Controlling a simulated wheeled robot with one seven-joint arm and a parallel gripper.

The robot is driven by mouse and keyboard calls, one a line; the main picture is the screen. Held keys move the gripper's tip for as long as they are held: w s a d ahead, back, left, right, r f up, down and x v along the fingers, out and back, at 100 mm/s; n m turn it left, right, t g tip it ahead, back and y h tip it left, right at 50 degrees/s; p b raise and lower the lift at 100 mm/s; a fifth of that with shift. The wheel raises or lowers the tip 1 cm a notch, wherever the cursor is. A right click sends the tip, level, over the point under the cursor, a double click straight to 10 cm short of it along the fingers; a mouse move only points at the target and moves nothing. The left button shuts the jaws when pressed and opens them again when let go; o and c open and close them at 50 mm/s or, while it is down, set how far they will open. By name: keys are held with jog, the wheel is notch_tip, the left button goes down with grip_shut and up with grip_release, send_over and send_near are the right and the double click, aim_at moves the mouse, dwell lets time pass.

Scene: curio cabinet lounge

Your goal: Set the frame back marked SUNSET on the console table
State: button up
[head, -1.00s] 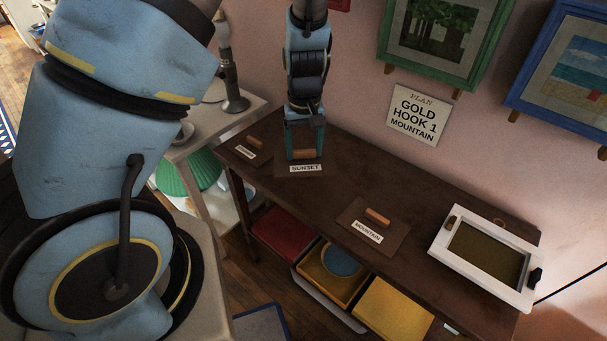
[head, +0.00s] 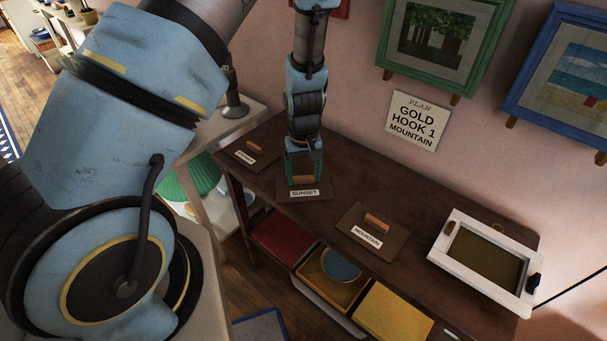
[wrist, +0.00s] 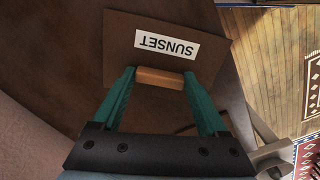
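The SUNSET frame back (head: 318,191) is a brown board with a white label and a wooden grip, over the left part of the dark console table (head: 345,180). My gripper (head: 303,178) points down and is shut on that grip; its teal fingers press the grip's two ends. In the wrist view the board (wrist: 117,45) lies flat below my gripper (wrist: 161,77), its label upside down. I cannot tell whether the board touches the tabletop. The MOUNTAIN back (head: 388,245) lies mid-table. Another labelled back (head: 262,146) lies at the far left end, its label too small to read.
An open white frame (head: 447,262) lies at the table's right end. A sign (head: 416,120) reading GOLD, HOOK 1, MOUNTAIN and green (head: 383,50) and blue (head: 520,95) framed pictures hang on the wall.

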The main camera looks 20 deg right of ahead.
aim_at(304, 177)
jog(key=shift+o, duration=1.4)
notch_tip(304, 177, up, 12)
jog(key=a+r, duration=0.3)
jog(key=a, duration=0.6)
jog(key=a+r+t, duration=0.1)
jog(key=a+r, duration=0.3)
jog(key=a, duration=0.5)
jog(key=a+r, duration=0.4)
jog(key=a, duration=0.5)
jog(key=shift+s+r+t, duration=0.25)
jog(key=shift+s+t, duration=0.05)
jog(key=shift+s, duration=0.1)
